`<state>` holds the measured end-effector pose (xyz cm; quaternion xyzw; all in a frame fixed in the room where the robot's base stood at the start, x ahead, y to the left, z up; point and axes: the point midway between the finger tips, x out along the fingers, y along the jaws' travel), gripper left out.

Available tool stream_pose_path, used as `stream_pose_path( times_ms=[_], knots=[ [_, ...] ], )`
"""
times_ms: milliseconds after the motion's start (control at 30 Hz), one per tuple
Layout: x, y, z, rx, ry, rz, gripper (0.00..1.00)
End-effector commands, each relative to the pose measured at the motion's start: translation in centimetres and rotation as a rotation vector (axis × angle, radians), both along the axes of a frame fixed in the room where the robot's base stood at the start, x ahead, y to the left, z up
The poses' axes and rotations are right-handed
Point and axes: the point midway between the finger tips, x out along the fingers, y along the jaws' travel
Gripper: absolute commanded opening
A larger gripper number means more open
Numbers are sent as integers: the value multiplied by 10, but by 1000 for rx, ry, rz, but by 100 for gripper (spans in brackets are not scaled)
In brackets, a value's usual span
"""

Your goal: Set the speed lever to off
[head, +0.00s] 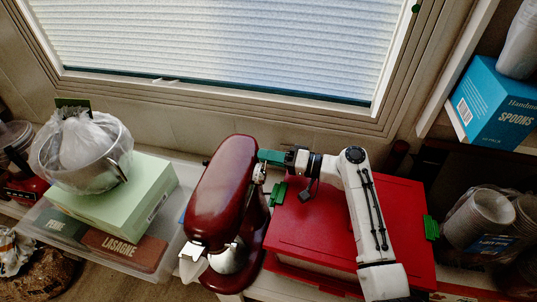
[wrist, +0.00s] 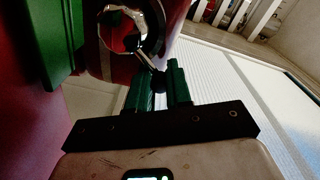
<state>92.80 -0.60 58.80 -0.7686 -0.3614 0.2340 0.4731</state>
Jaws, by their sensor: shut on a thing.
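The dark red stand mixer (head: 222,185) stands on the counter in the middle of the head view. In the wrist view part of its red body shows at the top, with a bright metal ring (wrist: 106,42). My gripper (head: 268,157) is at the mixer's right side, near its back end. In the head view the lever is not clearly visible.
A red box (head: 325,235) with green latches stands right of the mixer, under my arm. Left are a clear bin with a lasagne box (head: 125,250), a pale green box (head: 110,195) and a metal bowl (head: 90,178). Bagged cups (head: 485,215) stand at the right.

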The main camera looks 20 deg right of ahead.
Motion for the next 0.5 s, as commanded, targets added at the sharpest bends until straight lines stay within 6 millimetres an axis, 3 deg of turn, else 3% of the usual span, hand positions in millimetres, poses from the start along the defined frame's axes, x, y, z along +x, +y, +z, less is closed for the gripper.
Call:
stream_pose_path(
  times_ms=[233, 267, 500],
  knots=[
    [-1, 0, -2, 2, 4, 2, 0],
    [-1, 0, -2, 2, 4, 2, 22],
    [0, 0, -1, 1, 2, 1, 44]
  ],
)
